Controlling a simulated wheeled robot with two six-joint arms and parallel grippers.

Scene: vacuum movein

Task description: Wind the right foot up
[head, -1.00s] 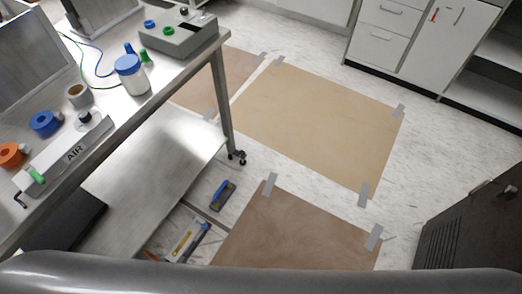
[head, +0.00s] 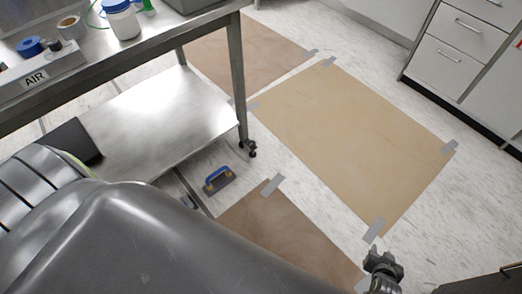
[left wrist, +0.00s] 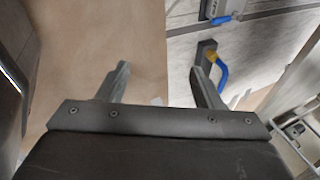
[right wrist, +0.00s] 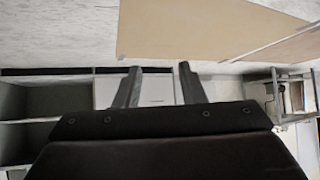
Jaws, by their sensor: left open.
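No foot that winds up can be made out in any view now. My right gripper (head: 383,262) is at the lower right of the head view, over the floor near the front corner of the tan sheet. In the right wrist view its two fingers (right wrist: 158,80) stand apart with nothing between them. My left gripper is not clearly seen in the head view. In the left wrist view its fingers (left wrist: 160,80) are apart and empty, above brown sheet and pale floor.
A steel bench (head: 228,60) with a lower shelf (head: 150,120) stands at the left. A blue-handled tool (head: 218,180) lies on the floor beside it. Taped tan (head: 350,130) and brown sheets (head: 270,225) cover the floor. White drawers (head: 450,50) stand at the back right.

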